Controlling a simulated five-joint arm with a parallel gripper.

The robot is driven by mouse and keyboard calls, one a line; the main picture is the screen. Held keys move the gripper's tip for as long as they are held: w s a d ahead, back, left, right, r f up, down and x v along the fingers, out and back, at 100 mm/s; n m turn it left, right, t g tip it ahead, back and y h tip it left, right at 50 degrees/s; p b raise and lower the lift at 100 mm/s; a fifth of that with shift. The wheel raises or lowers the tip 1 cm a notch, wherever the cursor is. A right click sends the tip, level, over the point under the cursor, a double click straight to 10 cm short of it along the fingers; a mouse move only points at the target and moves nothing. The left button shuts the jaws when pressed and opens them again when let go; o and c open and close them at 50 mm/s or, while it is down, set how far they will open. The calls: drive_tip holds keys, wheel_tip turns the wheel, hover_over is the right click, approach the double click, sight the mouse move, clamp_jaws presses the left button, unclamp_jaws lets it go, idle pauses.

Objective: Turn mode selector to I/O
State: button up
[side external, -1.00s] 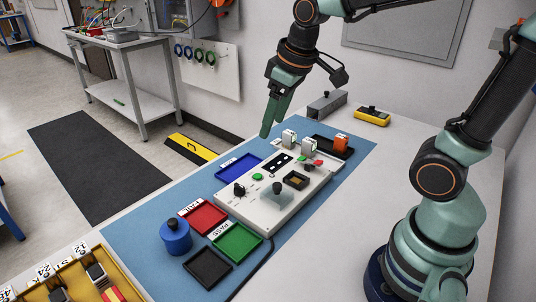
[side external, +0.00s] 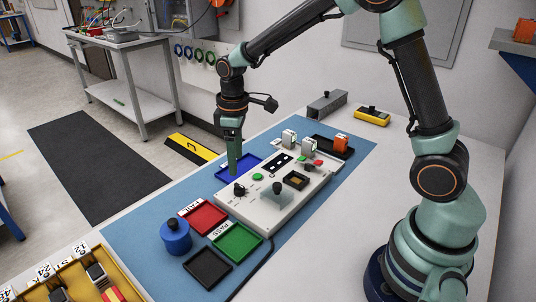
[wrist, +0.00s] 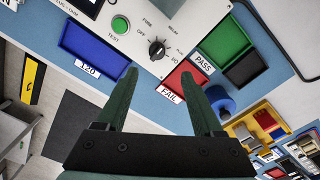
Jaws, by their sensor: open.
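The mode selector is a black knob (wrist: 157,48) on the white test panel (wrist: 208,14). In the side view the knob (side external: 239,190) stands near the panel's left end. My gripper (wrist: 160,74) is open and empty, its two fingers apart, with the knob beyond the gap between their tips. In the side view my gripper (side external: 234,172) points down above the blue tray's edge, just behind the knob.
A green TEST button (wrist: 120,24) is beside the knob. A blue tray (wrist: 93,50), a red FAIL tray (wrist: 180,75) and a green PASS tray (side external: 238,241) surround the panel. A blue cylinder (side external: 175,238) stands at the front left.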

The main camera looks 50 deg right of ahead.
sight(239, 185)
drive_tip(key=f, duration=0.9)
drive_tip(key=shift+w+d, duration=0.15)
drive_tip(key=shift+d, duration=0.1)
drive_tip(key=shift+c, duration=0.3)
clamp_jaws()
